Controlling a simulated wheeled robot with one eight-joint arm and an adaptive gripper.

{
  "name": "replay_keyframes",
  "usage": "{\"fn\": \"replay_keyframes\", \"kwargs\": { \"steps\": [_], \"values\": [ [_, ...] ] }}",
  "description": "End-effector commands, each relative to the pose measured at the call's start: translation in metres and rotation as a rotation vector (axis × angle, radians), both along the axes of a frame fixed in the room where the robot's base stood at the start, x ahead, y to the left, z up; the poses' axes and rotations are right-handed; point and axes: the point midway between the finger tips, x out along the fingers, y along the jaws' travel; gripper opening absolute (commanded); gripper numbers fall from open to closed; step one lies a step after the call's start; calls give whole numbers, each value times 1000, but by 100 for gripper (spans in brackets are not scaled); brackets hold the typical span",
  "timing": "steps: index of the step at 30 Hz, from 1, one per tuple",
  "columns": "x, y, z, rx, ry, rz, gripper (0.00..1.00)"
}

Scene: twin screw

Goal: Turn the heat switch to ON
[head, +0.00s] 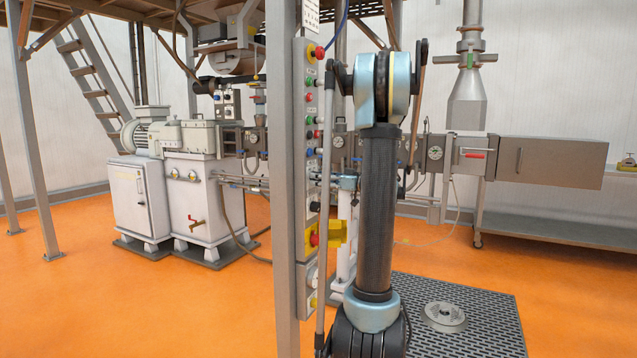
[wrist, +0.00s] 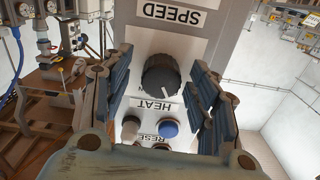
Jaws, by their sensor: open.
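The heat switch (wrist: 160,72) is a round black knob in the middle of the wrist view. A white mark on it points down and to the right in the picture. The upside-down HEAT label (wrist: 153,105) is just below it in that view. My gripper (wrist: 158,82) is open, with one blue-grey padded finger on each side of the knob. I see gaps between the fingers and the knob, so it is not gripped. In the head view, the control panel (head: 304,110) is seen edge-on, and I cannot make out the heat switch there.
A blue button (wrist: 168,128) with a RESET label is near the gripper's base in the wrist view. A SPEED label (wrist: 172,16) is above the knob. In the head view, a grey post (head: 282,200) stands beside the panel.

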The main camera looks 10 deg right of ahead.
Motion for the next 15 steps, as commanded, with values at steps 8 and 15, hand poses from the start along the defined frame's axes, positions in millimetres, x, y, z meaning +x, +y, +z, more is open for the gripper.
{"fn": "replay_keyframes", "kwargs": {
  "steps": [8, 15],
  "values": [
    [4, 6, 0, 0, 0, 0, 54],
    [4, 6, 0, 0, 0, 0, 32]
  ]
}}
